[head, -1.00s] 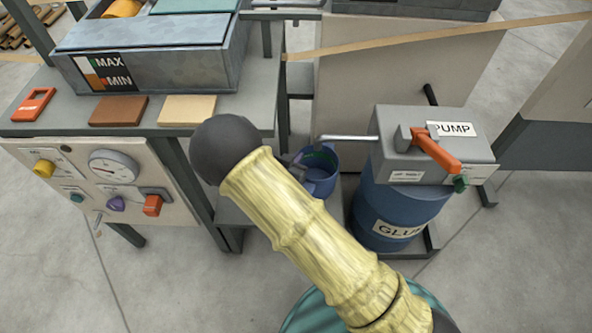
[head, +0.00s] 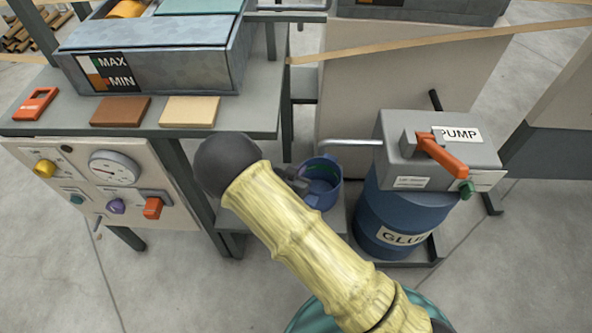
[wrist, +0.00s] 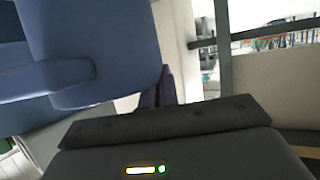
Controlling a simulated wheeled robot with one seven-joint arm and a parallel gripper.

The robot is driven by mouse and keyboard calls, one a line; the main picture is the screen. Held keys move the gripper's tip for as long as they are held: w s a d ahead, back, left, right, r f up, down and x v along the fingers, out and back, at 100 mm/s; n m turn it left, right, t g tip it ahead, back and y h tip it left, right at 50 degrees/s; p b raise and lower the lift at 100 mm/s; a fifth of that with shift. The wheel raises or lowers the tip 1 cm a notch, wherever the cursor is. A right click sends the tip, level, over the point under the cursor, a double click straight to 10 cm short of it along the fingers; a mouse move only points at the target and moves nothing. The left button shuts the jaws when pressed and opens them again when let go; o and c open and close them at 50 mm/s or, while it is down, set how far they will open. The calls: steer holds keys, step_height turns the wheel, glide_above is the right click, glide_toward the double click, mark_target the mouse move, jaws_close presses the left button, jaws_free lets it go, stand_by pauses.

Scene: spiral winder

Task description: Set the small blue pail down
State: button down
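The small blue pail (head: 327,194) is in the head view, below and left of the pump spout, above or on a low grey shelf; I cannot tell if its base touches. Some green shows inside it. In the wrist view the blue pail (wrist: 100,45) fills the upper left, close to my gripper. My gripper (head: 299,181) is at the pail's left side and appears shut on it. The fingertips are mostly hidden by the pail and by my wrist.
The pump (head: 440,155) with its orange lever sits on a blue glue drum (head: 395,222) at the right. Its grey spout (head: 350,143) reaches left above the pail. The low grey shelf (head: 338,228) lies under the pail. A bench (head: 60,122) with a control panel stands left.

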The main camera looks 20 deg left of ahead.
steer(key=c, duration=1.7)
jaws_free()
steer(key=shift+s+a, duration=0.1)
steer(key=shift+a, duration=0.1)
steer(key=p+v, duration=0.3)
steer(key=v, duration=0.9)
steer(key=shift+r+p, duration=0.15)
steer(key=shift+p, duration=0.2)
